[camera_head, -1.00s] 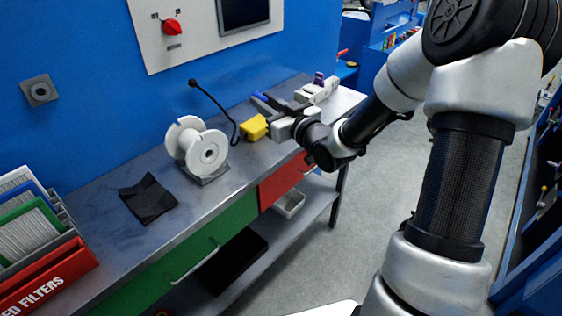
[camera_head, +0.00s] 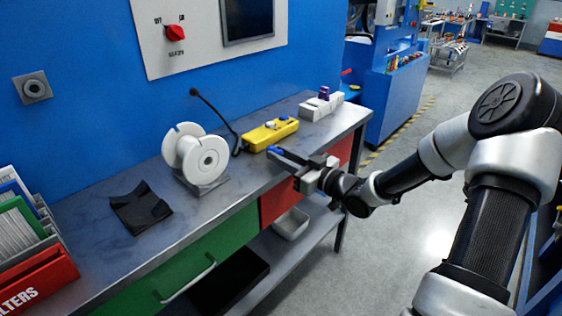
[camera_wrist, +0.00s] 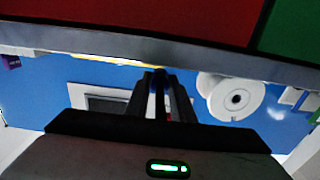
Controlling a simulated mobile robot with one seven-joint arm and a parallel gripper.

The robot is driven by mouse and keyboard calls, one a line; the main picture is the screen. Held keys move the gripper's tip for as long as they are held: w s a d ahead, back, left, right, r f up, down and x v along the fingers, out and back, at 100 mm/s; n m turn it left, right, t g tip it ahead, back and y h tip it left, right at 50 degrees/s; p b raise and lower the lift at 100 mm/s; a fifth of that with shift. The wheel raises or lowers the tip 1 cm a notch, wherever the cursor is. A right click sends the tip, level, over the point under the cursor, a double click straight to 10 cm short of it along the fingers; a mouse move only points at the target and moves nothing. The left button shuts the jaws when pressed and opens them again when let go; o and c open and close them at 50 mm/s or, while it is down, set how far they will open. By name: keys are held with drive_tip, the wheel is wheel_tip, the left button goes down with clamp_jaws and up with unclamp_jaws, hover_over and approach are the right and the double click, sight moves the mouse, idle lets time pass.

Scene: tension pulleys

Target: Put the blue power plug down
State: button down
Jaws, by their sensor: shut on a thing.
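The blue power plug (camera_head: 273,149) shows as a small blue piece at the tips of my gripper (camera_head: 277,153) in the head view. My gripper is shut on it, and the fingers hide most of it. They are over the front part of the workbench (camera_head: 224,213), near its edge; I cannot tell whether the plug touches the top. In the wrist view, a bit of the blue plug (camera_wrist: 158,84) shows between the dark fingers of my gripper (camera_wrist: 159,78). A yellow power strip (camera_head: 268,135) with white and blue pieces on it lies behind the gripper.
A white spool (camera_head: 206,158) on a stand and a black tray-like piece (camera_head: 140,207) are to the left. A grey-white block with a purple piece (camera_head: 320,105) stands at the right end. A black cable (camera_head: 222,118) runs from the wall. Bare bench top lies at the front.

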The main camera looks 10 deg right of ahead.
drive_tip(key=shift+f, duration=0.35)
drive_tip(key=shift+f, duration=0.1)
drive_tip(key=shift+f+b, duration=0.4)
drive_tip(key=shift+f, duration=0.1)
drive_tip(key=c, duration=1.5)
unclamp_jaws()
drive_tip(key=shift+c, duration=0.2)
